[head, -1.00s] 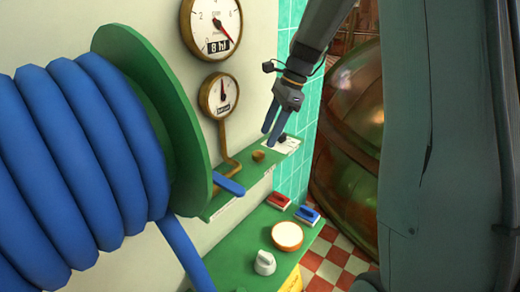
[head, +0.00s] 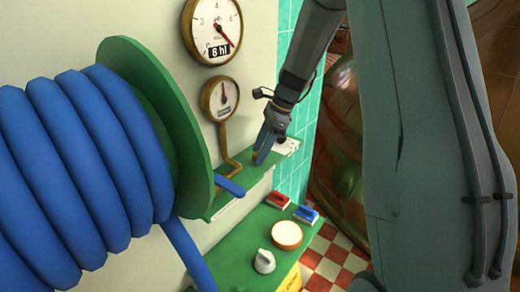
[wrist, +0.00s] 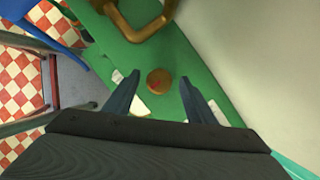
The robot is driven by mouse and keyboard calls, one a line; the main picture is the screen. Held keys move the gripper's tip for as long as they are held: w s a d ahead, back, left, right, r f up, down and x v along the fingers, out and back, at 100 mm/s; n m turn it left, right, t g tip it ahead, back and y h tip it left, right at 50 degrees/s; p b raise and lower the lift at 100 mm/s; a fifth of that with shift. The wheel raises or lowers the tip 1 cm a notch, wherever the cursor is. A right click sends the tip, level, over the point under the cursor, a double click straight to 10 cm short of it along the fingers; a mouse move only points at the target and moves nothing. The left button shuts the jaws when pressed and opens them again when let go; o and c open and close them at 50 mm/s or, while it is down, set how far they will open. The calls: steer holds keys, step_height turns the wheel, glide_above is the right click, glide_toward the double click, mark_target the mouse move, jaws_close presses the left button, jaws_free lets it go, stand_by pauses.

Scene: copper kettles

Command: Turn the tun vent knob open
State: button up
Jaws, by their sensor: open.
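A small round brass knob (wrist: 160,81) with a red mark on top sits on the green shelf (wrist: 110,40). In the wrist view it lies between the tips of my gripper (wrist: 160,88), with a gap on either side. My gripper is open and empty. In the head view my gripper (head: 262,158) points down at the same shelf (head: 226,198) and mostly hides the brass knob. I cannot read a label that names the knob. A pale grey knob (head: 264,261) stands on the lower green counter (head: 235,245).
A brass pipe (wrist: 140,28) bends close beside the knob, leading to a small gauge (head: 219,98). A big blue hose reel (head: 80,170) fills the left. Red (head: 278,200) and blue (head: 306,214) blocks and a round pale-topped object (head: 287,235) rest on the lower counter.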

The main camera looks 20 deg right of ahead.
steer(key=c, duration=1)
steer(key=shift+c, duration=0.2)
steer(key=shift+w+n, duration=0.1)
steer(key=shift+n, duration=0.3)
steer(key=n, duration=0.2)
steer(key=n+g, duration=0.2)
steer(key=n, duration=0.1)
steer(key=shift+w+n+p, duration=0.25)
steer(key=shift+n+p, duration=0.05)
steer(key=n+g, duration=0.1)
steer(key=n, duration=0.1)
steer(key=n+g+h, duration=0.1)
steer(key=n, duration=0.2)
steer(key=shift+w+a+r+h, duration=0.1)
steer(key=shift+w+a+h, duration=0.05)
steer(key=shift+h, duration=0.15)
steer(key=shift+n, duration=0.4)
steer(key=o, duration=1)
steer(key=shift+w, duration=0.1)
steer(key=shift+c, duration=0.2)
steer(key=shift+o, duration=0.4)
